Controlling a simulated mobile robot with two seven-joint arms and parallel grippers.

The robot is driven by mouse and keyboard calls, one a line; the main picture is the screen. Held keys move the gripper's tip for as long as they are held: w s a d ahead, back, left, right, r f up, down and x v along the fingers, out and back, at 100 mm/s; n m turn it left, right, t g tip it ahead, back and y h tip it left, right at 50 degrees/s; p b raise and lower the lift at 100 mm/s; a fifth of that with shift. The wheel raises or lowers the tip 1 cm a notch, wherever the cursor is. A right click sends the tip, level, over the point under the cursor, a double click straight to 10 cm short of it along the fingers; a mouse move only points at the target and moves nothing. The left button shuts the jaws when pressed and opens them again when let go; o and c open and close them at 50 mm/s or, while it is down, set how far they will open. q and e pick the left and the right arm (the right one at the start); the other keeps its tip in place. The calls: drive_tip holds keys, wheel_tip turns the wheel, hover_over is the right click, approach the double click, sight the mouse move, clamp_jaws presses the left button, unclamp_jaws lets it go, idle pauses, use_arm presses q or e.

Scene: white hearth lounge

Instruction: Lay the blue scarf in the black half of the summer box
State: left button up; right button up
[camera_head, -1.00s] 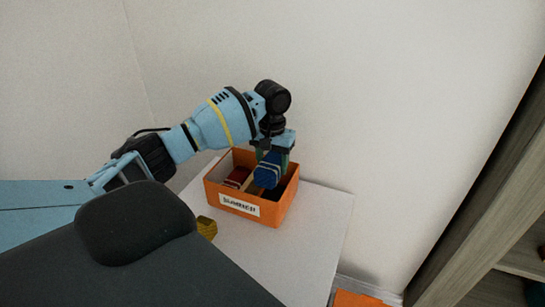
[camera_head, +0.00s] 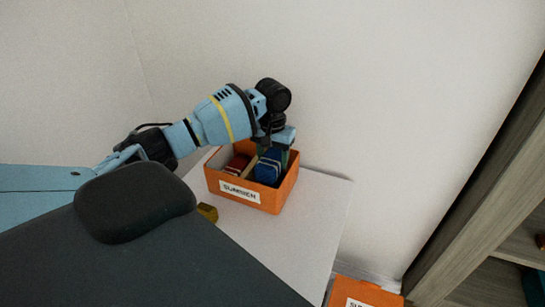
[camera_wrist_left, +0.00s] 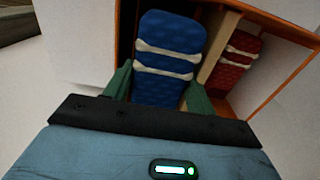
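The orange summer box (camera_head: 272,204), labelled "SUMMER", stands on a white table. A pale divider (camera_wrist_left: 215,58) splits it in two. The blue scarf (camera_head: 268,168), a rolled bundle with two white bands, is low inside the right, dark-lined half in the head view. My left gripper (camera_head: 275,152) points down over that half. In the left wrist view its green fingers (camera_wrist_left: 158,97) lie against both sides of the blue scarf (camera_wrist_left: 168,60). Whether the scarf touches the box floor is hidden. My right gripper is not in view.
A red banded bundle (camera_wrist_left: 234,62) lies in the box's other half; it also shows in the head view (camera_head: 237,164). A mustard-yellow item (camera_head: 207,212) lies left of the box. A second orange box (camera_head: 365,294) stands lower right, near grey wooden shelving (camera_head: 470,190). The table's right side is clear.

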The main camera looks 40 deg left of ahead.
use_arm(q)
drive_tip(key=o, duration=0.5)
drive_tip(key=shift+r, duration=3.9)
